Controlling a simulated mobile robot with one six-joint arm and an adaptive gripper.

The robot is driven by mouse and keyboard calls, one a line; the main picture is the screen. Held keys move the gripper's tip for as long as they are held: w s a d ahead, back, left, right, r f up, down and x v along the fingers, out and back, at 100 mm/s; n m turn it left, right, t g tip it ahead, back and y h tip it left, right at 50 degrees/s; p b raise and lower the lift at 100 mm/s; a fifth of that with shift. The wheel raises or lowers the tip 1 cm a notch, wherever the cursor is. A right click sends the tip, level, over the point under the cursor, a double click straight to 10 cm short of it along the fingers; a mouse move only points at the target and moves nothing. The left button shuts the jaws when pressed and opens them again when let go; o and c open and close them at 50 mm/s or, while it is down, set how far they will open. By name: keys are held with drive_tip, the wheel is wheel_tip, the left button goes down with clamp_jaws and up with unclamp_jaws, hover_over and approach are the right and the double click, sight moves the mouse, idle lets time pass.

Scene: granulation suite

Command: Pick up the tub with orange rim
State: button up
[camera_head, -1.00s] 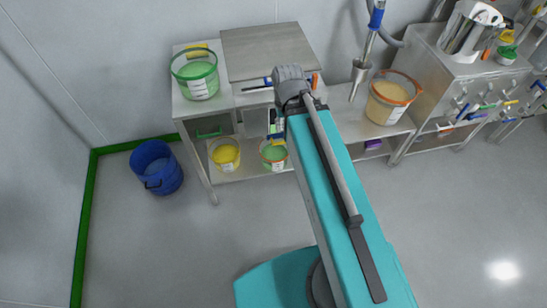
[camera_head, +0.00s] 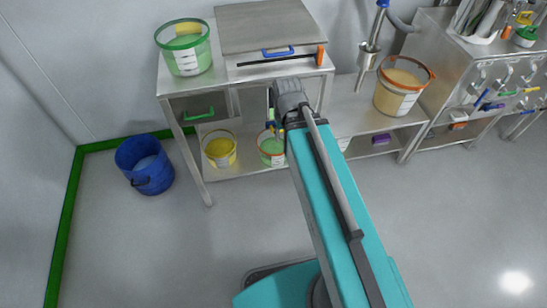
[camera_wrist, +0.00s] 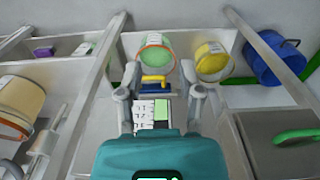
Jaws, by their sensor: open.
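A green tub with an orange rim (camera_head: 271,148) stands on the lower shelf under the steel table, partly hidden by my arm. In the wrist view the green tub (camera_wrist: 155,52) is upright ahead, between and beyond my fingers. My gripper (camera_wrist: 157,90) is open and apart from the tub, with nothing held. In the head view my arm mostly hides it. A larger tan tub (camera_head: 396,92), also orange-rimmed, stands on the lower surface to the right; it also shows at the left of the wrist view (camera_wrist: 20,98).
A yellow tub (camera_head: 220,149) stands left of the green one. A green-rimmed tub (camera_head: 185,50) is on the table above. A blue bin (camera_head: 146,165) stands on the floor at left. Table legs and shelf edges flank the gripper. The floor in front is clear.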

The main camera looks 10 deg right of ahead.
drive_tip(key=w+f+b, duration=0.2)
drive_tip(key=f+b, duration=1.3)
drive_tip(key=f, duration=0.1)
drive_tip(key=w+f+b, duration=0.2)
drive_tip(key=f+b, duration=1.3)
drive_tip(key=f, duration=0.1)
drive_tip(key=w+a+f+m+t+h+b, duration=0.1)
drive_tip(key=w+a+f+b, duration=0.1)
drive_tip(key=w+a, duration=0.4)
drive_tip(key=w+a+f+m+t+h+b, duration=0.1)
drive_tip(key=w+a+f+b, duration=0.1)
drive_tip(key=w+a, duration=0.5)
drive_tip(key=w+b, duration=0.1)
drive_tip(key=w, duration=0.3)
drive_tip(key=shift+w+a+f+m+b, duration=0.15)
drive_tip(key=shift+w+f+m+b, duration=0.1)
drive_tip(key=shift+m+b, duration=0.15)
drive_tip(key=w+d, duration=0.6)
drive_tip(key=shift+w, duration=0.1)
